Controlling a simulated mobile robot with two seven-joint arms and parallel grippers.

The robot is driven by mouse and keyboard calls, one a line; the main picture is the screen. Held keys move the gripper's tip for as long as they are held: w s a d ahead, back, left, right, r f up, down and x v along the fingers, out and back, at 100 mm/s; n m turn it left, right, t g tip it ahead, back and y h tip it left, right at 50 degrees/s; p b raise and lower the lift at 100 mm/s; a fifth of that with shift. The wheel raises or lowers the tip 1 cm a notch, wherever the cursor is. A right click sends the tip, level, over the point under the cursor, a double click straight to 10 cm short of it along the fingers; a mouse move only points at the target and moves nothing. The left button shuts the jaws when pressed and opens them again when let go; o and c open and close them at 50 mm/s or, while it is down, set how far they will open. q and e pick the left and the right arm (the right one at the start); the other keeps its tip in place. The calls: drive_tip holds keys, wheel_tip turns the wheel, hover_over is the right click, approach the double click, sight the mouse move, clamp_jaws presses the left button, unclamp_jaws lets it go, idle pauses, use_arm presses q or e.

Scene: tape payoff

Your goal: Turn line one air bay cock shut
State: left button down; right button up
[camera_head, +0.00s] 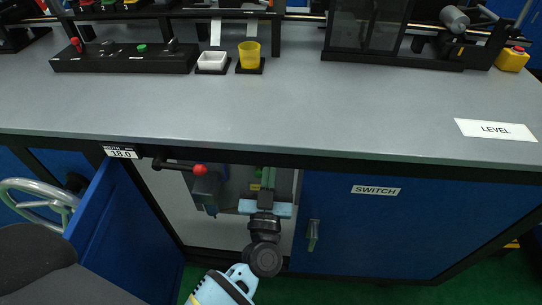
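Under the bench, an open bay (226,236) shows a pale interior. Inside hangs a grey air unit (206,186) with a blue lower part. A small yellow piece (256,186) shows just left of my gripper; I cannot tell whether it belongs to the cock. No cock handle can be made out clearly. My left gripper (268,177) reaches into the bay from below, its light blue cross-piece at the opening. Its fingertips lie in shadow against greenish parts, so whether they are open or touching anything cannot be told. My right gripper is out of view.
A blue door (115,235) stands open left of the bay. A black lever with a red ball (199,169) juts under the bench edge. A closed door labelled SWITCH (405,225) is at right. A handwheel (42,199) is far left. The front benchtop (270,110) is mostly clear.

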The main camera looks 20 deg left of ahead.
use_arm(q)
drive_tip(key=x, duration=0.8)
drive_tip(key=shift+w+b, duration=0.3)
drive_tip(key=shift+b, duration=0.1)
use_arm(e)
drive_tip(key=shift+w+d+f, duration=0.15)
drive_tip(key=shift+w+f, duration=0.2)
use_arm(q)
drive_tip(key=shift+r, duration=0.1)
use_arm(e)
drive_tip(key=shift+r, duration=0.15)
use_arm(q)
drive_tip(key=shift+m+p, duration=0.45)
drive_tip(key=shift+m, duration=0.05)
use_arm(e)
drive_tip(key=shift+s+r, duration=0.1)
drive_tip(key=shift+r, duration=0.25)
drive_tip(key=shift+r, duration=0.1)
